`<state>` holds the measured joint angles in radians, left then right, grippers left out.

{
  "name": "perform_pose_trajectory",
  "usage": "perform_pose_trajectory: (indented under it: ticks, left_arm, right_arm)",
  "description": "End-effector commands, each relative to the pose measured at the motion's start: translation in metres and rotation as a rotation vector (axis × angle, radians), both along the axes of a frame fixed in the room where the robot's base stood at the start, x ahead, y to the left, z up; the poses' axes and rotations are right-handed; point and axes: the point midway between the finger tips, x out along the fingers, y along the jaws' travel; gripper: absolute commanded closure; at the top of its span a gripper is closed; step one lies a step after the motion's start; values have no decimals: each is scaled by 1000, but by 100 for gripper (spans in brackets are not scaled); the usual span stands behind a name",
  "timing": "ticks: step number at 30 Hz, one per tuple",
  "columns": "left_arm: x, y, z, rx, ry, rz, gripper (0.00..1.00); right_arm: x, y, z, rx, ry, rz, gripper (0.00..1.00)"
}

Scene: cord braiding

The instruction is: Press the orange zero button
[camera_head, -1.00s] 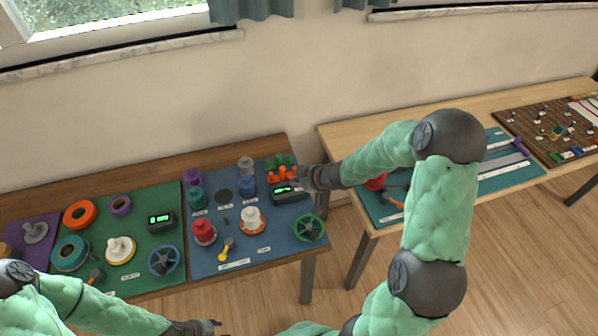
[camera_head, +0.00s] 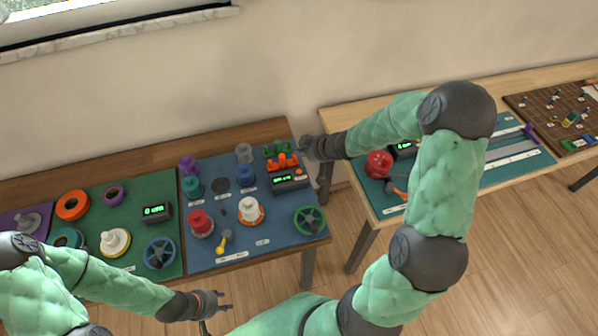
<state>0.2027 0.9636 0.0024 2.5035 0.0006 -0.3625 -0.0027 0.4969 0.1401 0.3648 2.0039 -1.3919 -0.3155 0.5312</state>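A black box (camera_head: 290,183) with a lit green display stands on the blue mat of the left table. A small orange button (camera_head: 299,172) shows at the right of its top. My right gripper (camera_head: 304,150) is just behind and above the box's right end, apart from the button in the picture. Its fingers are small and dark, and I cannot tell whether they are open. My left gripper (camera_head: 223,301) is in front of the left table's front edge, with its fingers apart and nothing seen between them.
Orange (camera_head: 283,161) and green (camera_head: 279,147) toothed pieces stand behind the box. A green handwheel (camera_head: 309,220) is in front. Spools and a yellow-handled tool (camera_head: 224,241) share the blue mat. Other displays sit on the green mat (camera_head: 157,212) and right table (camera_head: 404,149).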

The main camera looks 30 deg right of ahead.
Motion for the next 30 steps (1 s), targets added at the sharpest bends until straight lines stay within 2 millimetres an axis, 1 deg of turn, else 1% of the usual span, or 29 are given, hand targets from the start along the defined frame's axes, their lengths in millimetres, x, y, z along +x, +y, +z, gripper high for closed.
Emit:
perform_pose_trajectory:
  ticks: [1,20,24,30]
  left_arm:
    - [0,0,-6,0,0,0,60]
    - [0,0,-75,0,0,0,60]
    - [0,0,-84,0,0,0,60]
    - [0,0,-89,0,0,0,60]
  right_arm:
    - [0,0,-6,0,0,0,100]
    - [0,0,-63,-1,1,1,100]
    - [0,0,-77,0,1,1,100]
    - [0,0,-83,0,0,0,100]
